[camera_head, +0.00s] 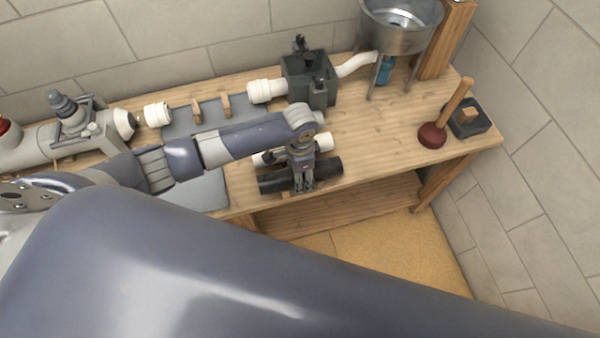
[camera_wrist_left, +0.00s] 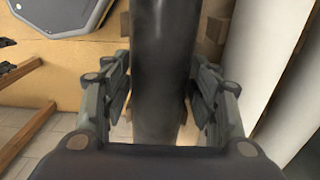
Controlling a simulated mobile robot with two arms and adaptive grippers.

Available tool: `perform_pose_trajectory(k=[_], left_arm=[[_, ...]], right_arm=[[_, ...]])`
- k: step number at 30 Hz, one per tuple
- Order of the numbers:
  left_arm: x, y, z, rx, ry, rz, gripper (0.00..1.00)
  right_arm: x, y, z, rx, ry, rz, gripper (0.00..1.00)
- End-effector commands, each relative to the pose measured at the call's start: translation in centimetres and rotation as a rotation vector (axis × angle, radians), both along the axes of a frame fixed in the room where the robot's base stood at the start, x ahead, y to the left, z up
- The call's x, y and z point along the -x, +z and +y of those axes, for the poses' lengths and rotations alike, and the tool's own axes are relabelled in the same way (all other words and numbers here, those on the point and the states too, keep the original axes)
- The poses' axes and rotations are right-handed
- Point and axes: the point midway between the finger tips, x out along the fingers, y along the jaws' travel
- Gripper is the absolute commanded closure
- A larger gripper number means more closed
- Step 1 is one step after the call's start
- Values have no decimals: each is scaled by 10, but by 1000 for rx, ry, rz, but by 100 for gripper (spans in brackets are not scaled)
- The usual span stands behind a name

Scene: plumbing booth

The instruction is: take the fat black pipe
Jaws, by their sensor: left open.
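The fat black pipe (camera_head: 326,172) lies near the front edge of the wooden bench, left to right in the head view. My left gripper (camera_head: 303,186) is over its middle, pointing down. In the left wrist view the black pipe (camera_wrist_left: 163,65) runs between the two open fingers of the left gripper (camera_wrist_left: 163,110). A gap shows at the left finger; I cannot tell whether the right finger touches the pipe. My right gripper is not in view.
A white pipe (camera_head: 323,141) lies just behind the black one. A dark box-shaped fitting (camera_head: 310,80), a metal funnel on legs (camera_head: 400,25) and a plunger (camera_head: 433,134) stand on the bench (camera_head: 385,135). A large grey part of my body covers the foreground.

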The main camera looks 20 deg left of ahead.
Motion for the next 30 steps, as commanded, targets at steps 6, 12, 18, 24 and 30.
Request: perform_pose_trajectory(k=[6,12,18,24,30], left_arm=[[0,0,0,0,0,0,82],[0,0,0,0,0,0,82],[0,3,0,0,0,-1,83],[-1,15,-1,2,0,-3,83],[7,34,-10,5,-5,2,83]], right_arm=[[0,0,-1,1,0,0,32],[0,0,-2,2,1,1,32],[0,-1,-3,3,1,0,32],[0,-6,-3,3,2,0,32],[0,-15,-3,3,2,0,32]])
